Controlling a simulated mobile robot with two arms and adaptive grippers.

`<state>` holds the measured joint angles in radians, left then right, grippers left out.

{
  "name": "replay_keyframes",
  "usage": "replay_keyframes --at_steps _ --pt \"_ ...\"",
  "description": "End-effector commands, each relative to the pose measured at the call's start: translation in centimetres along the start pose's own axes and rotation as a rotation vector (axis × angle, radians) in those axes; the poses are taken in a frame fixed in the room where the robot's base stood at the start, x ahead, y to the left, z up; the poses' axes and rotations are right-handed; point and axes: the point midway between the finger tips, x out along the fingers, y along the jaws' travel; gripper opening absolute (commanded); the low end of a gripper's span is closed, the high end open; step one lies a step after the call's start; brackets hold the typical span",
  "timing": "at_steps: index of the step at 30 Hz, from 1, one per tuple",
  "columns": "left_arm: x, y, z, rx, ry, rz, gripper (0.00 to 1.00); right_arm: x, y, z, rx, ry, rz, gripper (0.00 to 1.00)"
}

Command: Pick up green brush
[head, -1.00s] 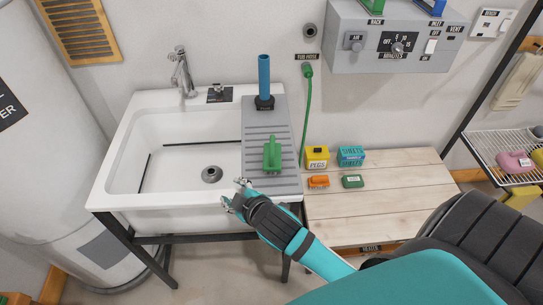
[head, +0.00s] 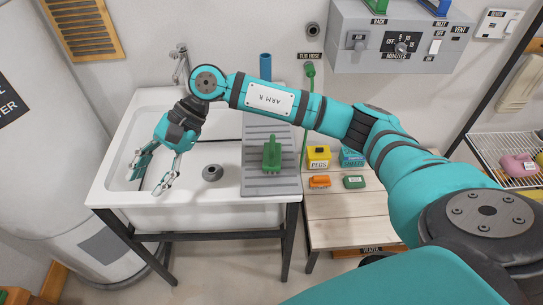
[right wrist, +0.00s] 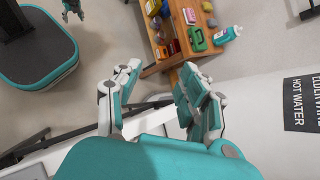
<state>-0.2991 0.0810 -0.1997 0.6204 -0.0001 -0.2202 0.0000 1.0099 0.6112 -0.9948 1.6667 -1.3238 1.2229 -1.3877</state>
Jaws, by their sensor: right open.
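A green brush-like object with a raised handle (head: 272,156) lies on the grey ribbed drainboard (head: 258,186) right of the sink basin. A smaller green block with a label (head: 353,182) lies on the wooden bench; I cannot tell if it is a brush. My right gripper (head: 149,180) is open and empty over the left part of the basin, left of the drainboard and apart from both green things. Its spread fingers also show in the right wrist view (right wrist: 160,78). What seems to be my left gripper (right wrist: 73,14) shows small at the top edge there.
A blue cylinder (head: 265,66) stands at the drainboard's back, partly behind my right arm. An orange block (head: 319,182), a yellow box (head: 318,156) and a teal box (head: 349,157) sit on the bench (head: 336,212). A faucet (head: 181,66) and green hose (head: 309,88) are at the wall.

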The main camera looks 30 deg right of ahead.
Motion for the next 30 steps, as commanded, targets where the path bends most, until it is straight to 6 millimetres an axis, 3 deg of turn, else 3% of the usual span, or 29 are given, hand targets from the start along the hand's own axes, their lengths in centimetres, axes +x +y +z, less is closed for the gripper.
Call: replay_keyframes --at_steps 1,3,6,9,12,16,26,30 --pt "0.0 0.0 0.0 0.000 -0.001 0.000 0.62 -3.1 0.6 -3.1 -0.088 0.164 0.101 0.42" --pt "0.0 0.0 0.1 -0.001 -0.001 0.000 0.62 -7.7 2.0 -6.8 -0.171 0.357 0.257 0.42" --pt "0.0 0.0 0.1 -0.001 -0.001 0.000 0.62 -14.8 3.7 -10.1 -0.217 0.565 0.457 0.42" --pt "0.0 0.1 0.1 -0.001 -0.001 0.001 0.62 -20.4 5.0 -11.3 -0.210 0.689 0.602 0.42" --pt "0.0 0.2 0.0 -0.002 -0.001 0.002 0.62 -23.7 5.9 -11.6 -0.193 0.749 0.685 0.42" --pt "0.1 0.2 0.1 -0.002 -0.001 0.003 0.62 -24.3 6.8 -12.3 -0.184 0.765 0.721 0.42" --pt "0.3 0.2 0.1 -0.001 -0.001 0.003 0.62 -20.8 10.3 -16.8 -0.183 0.759 0.719 0.42" --pt "-0.7 0.2 0.0 -0.001 -0.001 0.003 0.62 -19.8 11.6 -18.4 -0.183 0.761 0.719 0.42"
